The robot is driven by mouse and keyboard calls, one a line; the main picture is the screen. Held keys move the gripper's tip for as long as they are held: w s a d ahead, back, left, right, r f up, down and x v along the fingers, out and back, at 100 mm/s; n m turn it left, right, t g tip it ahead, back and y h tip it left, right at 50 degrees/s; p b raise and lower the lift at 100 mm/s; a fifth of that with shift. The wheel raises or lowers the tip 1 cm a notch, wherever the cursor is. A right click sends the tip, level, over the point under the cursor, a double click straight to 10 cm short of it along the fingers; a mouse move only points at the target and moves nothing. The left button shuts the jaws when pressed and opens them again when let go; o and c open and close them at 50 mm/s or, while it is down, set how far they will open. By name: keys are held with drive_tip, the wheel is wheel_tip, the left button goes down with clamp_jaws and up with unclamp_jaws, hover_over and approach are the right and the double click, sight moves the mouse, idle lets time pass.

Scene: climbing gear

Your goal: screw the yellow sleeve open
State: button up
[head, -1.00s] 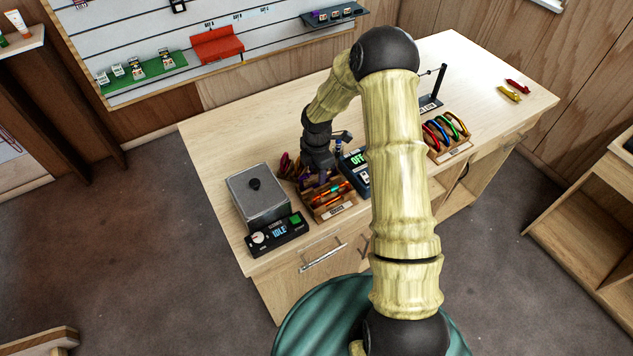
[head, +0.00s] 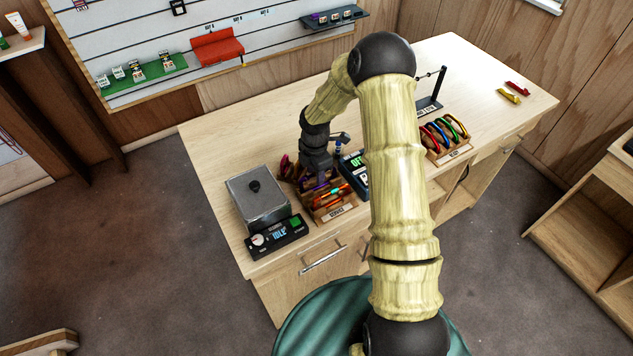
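My gripper (head: 319,178) points down at the back of a wooden rack (head: 334,211) that holds several red, orange and green pieces of gear. Its fingers are small and partly hidden, so I cannot tell whether they are open or shut or touch anything. A purple bit shows at the fingertips; I cannot tell what it belongs to. I cannot make out a yellow sleeve for sure. A second rack (head: 447,151) holds several coloured carabiners, and a small yellow item (head: 509,96) lies at the bench's far right.
A grey lidded box (head: 258,198) and a black panel reading IDLE (head: 277,237) stand left of the rack. A dark device reading OFF (head: 354,166) is close on the right, partly behind my arm. A black post stand (head: 437,92) is farther back. The bench's right end is mostly bare.

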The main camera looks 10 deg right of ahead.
drive_tip(key=shift+w+a, duration=0.1)
drive_tip(key=shift+w, duration=0.2)
drive_tip(key=shift+r, duration=0.15)
drive_tip(key=shift+r+p, duration=1.1)
drive_tip(key=shift+r, duration=0.25)
drive_tip(key=shift+s+d, duration=0.25)
drive_tip(key=shift+s, duration=0.5)
